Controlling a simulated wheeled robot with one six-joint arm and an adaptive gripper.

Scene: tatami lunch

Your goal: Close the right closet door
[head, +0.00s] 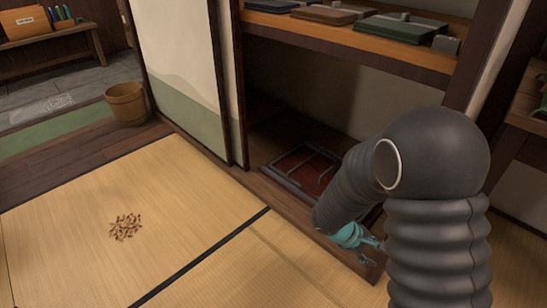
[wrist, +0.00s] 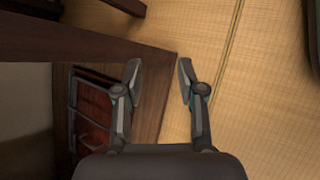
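Two sliding closet doors overlap at the left of the closet in the head view. The front panel (head: 180,75) is cream with a green lower band. A narrow strip of a second panel (head: 230,90) with a dark frame shows at its right edge; most of it is hidden. The closet's right part stands open, showing a shelf and a dark floor inside. My gripper (head: 367,257) is low at the right end of the opening, apart from both doors. In the wrist view my gripper (wrist: 158,75) is open and empty above the wooden sill (wrist: 150,105) and tatami.
A dark red tray with metal bars (head: 305,165) lies on the closet floor. Books (head: 325,14) and boxes sit on the shelf (head: 350,40). A brown pile (head: 125,227) lies on the tatami (head: 200,200). A wooden bucket (head: 127,103) stands at the left. The tatami before the doors is otherwise clear.

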